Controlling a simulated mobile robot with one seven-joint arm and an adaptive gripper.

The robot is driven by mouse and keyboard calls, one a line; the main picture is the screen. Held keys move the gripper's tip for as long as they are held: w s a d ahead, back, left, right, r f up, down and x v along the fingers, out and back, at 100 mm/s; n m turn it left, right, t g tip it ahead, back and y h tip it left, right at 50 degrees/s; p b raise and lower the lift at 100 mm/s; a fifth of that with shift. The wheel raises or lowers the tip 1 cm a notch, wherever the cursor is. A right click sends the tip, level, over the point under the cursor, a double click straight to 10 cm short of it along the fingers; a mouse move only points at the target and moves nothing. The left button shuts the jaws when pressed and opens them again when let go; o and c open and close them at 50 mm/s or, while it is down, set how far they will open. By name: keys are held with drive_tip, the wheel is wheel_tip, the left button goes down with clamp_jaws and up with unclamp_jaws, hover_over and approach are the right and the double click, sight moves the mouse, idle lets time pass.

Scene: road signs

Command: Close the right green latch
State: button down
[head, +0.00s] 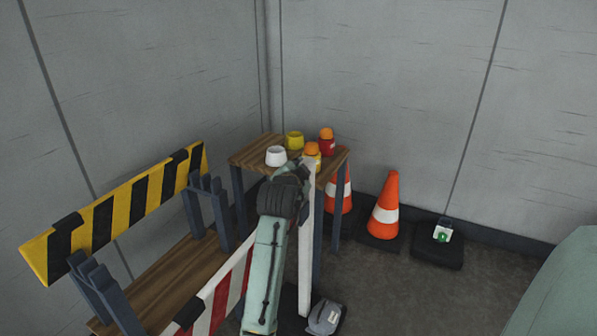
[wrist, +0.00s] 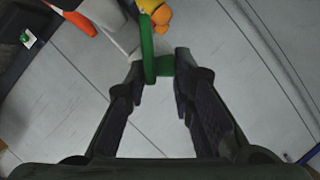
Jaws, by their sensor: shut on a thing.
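In the wrist view my gripper (wrist: 160,68) has its two fingers on either side of a green latch (wrist: 147,45), closed on its lower part. The latch is a thin upright green bar with a short green block at its foot. A white post stands behind it; its top (wrist: 105,14) shows in the wrist view, and the post (head: 307,240) also shows in the head view. There my arm hides the fingers and this latch. A second green piece (head: 442,238) sits on a small white box at the right; it also shows in the wrist view (wrist: 28,38).
A wooden table (head: 250,152) behind my arm holds a white pot (head: 276,156), a yellow pot (head: 294,140) and two orange-topped bottles (head: 326,140). Orange cones (head: 384,205) stand right of it. A striped barrier (head: 120,215) is at left.

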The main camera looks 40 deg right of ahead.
drive_tip(key=shift+s+d+f+m+t+b, duration=0.1)
drive_tip(key=shift+s+f+m+t+b, duration=0.3)
drive_tip(key=shift+m+b, duration=0.5)
drive_tip(key=shift+s+d+f+m+t+b, duration=0.1)
drive_tip(key=shift+s+f+m+t+b, duration=0.35)
drive_tip(key=shift+m+b, duration=0.45)
drive_tip(key=shift+s+d+f+m+t+h+b, duration=0.1)
drive_tip(key=shift+s+f+m+t+h+b, duration=0.15)
drive_tip(key=shift+m+b, duration=0.5)
drive_tip(key=shift+s+d+f+m+t+h+b, duration=0.15)
drive_tip(key=shift+f+m+t+b, duration=0.2)
drive_tip(key=shift+m+b, duration=0.4)
drive_tip(key=shift+s+d+f+m+t+h+b, duration=0.15)
drive_tip(key=shift+f+m+t+h+b, duration=0.15)
drive_tip(key=shift+m+b, duration=0.4)
idle(3.8)
